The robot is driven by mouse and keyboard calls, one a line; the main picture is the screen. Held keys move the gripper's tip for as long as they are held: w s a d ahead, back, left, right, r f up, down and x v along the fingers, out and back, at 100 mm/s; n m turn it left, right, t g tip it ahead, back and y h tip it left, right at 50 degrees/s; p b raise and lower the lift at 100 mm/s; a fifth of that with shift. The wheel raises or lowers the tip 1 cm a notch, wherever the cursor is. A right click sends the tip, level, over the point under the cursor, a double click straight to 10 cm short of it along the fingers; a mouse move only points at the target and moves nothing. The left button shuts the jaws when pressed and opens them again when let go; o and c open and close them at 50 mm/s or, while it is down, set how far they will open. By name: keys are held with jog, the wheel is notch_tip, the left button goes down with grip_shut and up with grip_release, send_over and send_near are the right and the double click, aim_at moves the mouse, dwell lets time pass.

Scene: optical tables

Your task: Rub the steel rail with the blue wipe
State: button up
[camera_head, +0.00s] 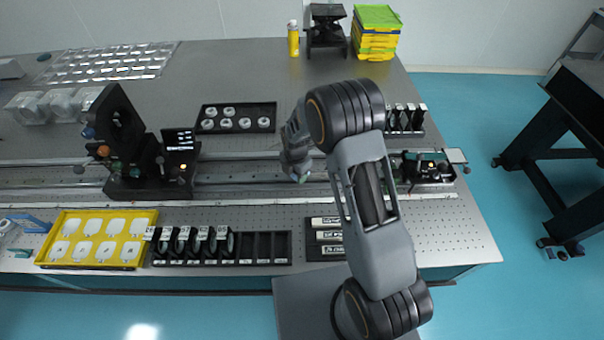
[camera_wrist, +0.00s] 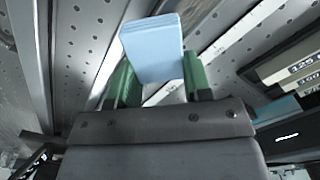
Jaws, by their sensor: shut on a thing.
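The blue wipe (camera_wrist: 153,48) is a pale blue folded pad in the wrist view. My gripper (camera_wrist: 152,85) is shut on it between two green fingers, and the pad sticks out beyond them. In the head view my gripper (camera_head: 300,174) points down over the rail area in the middle of the table. The steel rail (camera_head: 240,183) is a long bar running left to right across the table. Bright rail strips also run diagonally behind the wipe in the wrist view. I cannot tell whether the wipe touches the rail; my gripper mostly hides it in the head view.
A black optical mount (camera_head: 125,150) stands over the rails at left, and a small stage (camera_head: 428,168) at right. A black tray of white rings (camera_head: 235,118) lies behind. In front are a yellow tray (camera_head: 92,238) and a black slotted rack (camera_head: 220,247).

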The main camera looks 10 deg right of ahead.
jog(key=shift+w+a+r, duration=0.1)
jog(key=shift+a+r, duration=0.2)
jog(key=shift+r, duration=0.05)
jog(key=shift+r+p, duration=0.5)
jog(key=shift+r, duration=0.25)
jog(key=shift+d+r+p, duration=0.1)
jog(key=shift+r+p, duration=0.35)
jog(key=shift+r, duration=0.25)
jog(key=shift+r+p, duration=1.3)
jog(key=shift+r, duration=0.95)
jog(key=shift+f, duration=0.1)
